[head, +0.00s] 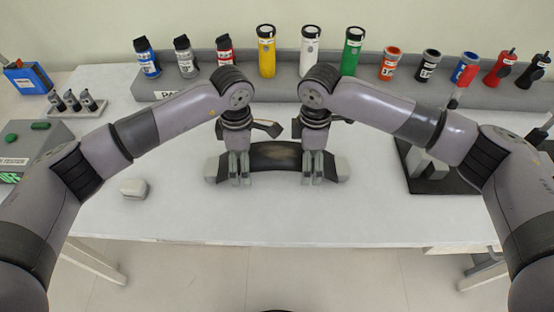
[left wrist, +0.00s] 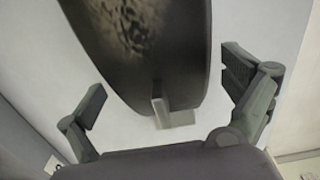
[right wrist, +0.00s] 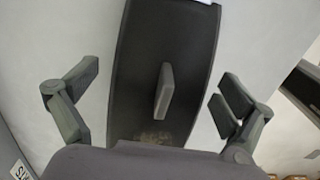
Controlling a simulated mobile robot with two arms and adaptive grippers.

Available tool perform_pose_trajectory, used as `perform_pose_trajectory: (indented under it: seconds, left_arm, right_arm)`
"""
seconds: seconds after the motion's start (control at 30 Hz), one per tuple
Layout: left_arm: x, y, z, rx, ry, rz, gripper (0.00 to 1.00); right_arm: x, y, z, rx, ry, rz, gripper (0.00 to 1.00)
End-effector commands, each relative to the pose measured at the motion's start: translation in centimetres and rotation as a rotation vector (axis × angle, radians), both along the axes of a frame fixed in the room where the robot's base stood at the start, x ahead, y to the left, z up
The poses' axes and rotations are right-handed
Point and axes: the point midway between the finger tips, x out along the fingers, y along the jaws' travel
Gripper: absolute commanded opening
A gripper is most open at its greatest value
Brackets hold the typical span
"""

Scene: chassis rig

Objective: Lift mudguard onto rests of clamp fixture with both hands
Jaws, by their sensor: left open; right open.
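The mudguard (head: 275,157) is a dark, curved panel near the middle of the white table, with pale grey blocks at its left and right ends. My left gripper (head: 240,168) is over its left part and my right gripper (head: 313,167) over its right part. In the left wrist view the open fingers stand apart on both sides of the mudguard (left wrist: 140,60), which has a worn patch. In the right wrist view they straddle the mudguard (right wrist: 190,55), with gaps. What looks like the clamp fixture (head: 440,180), a black base with grey blocks, is partly hidden by my right arm.
A long grey rack (head: 290,88) with several coloured cylinders runs along the back. A small pale block (head: 134,188) lies left of the mudguard. A grey tester box (head: 40,140) is at the far left. The front table strip is clear.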

Motion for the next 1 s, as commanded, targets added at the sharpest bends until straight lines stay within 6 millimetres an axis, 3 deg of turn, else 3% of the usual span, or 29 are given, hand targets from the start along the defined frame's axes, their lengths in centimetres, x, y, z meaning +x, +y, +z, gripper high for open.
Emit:
perform_pose_trajectory:
  seconds: [0.37, 1.0]
  left_arm:
    - [-0.02, -0.01, -0.37, 0.000, 0.000, 0.000, 0.97]
    - [0.00, 0.01, -0.34, 0.000, 0.000, 0.000, 0.54]
  right_arm:
    - [-0.01, 0.03, -0.37, 0.000, 0.000, 0.001, 0.97]
    - [-0.01, 0.02, -0.33, 0.000, 0.000, 0.001, 0.54]
